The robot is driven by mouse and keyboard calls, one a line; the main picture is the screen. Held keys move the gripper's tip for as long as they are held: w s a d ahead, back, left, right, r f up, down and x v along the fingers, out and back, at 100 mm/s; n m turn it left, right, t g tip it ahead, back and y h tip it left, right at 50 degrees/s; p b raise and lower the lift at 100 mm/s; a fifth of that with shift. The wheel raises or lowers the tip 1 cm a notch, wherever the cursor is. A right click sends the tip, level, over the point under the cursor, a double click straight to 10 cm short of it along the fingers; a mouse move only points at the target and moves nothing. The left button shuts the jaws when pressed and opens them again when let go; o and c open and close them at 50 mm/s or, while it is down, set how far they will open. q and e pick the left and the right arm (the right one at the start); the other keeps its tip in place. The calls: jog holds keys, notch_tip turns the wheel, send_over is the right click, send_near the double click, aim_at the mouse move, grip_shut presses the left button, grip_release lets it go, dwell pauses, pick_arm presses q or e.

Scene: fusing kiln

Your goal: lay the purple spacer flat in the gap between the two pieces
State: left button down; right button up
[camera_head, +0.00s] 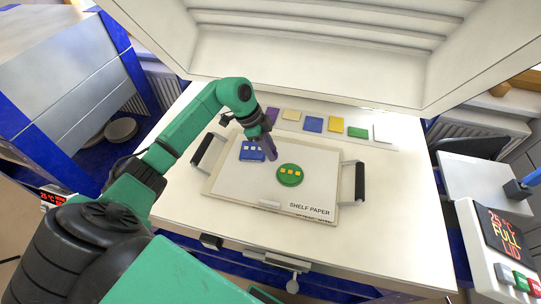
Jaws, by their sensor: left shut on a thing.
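The shelf-paper board (225,183) lies on the white kiln table with a dark handle at each side. A blue piece (246,156) with pale squares sits on its upper left part. A round green piece (284,181) with several yellow squares sits to its right, with a gap between them. My left gripper (266,134) comes down from above over the gap, shut on the purple spacer (269,150). The spacer points down, steeply tilted rather than flat. Whether its lower end touches the board cannot be told. My right gripper is not in view.
A row of coloured sheets lies behind the board, including a yellow one (336,125) and a green one (358,132). The raised white kiln lid (320,60) stands behind. A control panel (505,240) is at the right. The table right of the board is clear.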

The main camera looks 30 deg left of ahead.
aim_at(270, 164)
pick_arm(q)
notch_tip(270, 164, down, 4)
jog(key=c, duration=0.6)
grip_release()
jog(key=b+v, duration=0.1)
jog(key=v, duration=1.1)
jog(key=shift+s+f, duration=0.1)
jog(key=shift+s, duration=0.05)
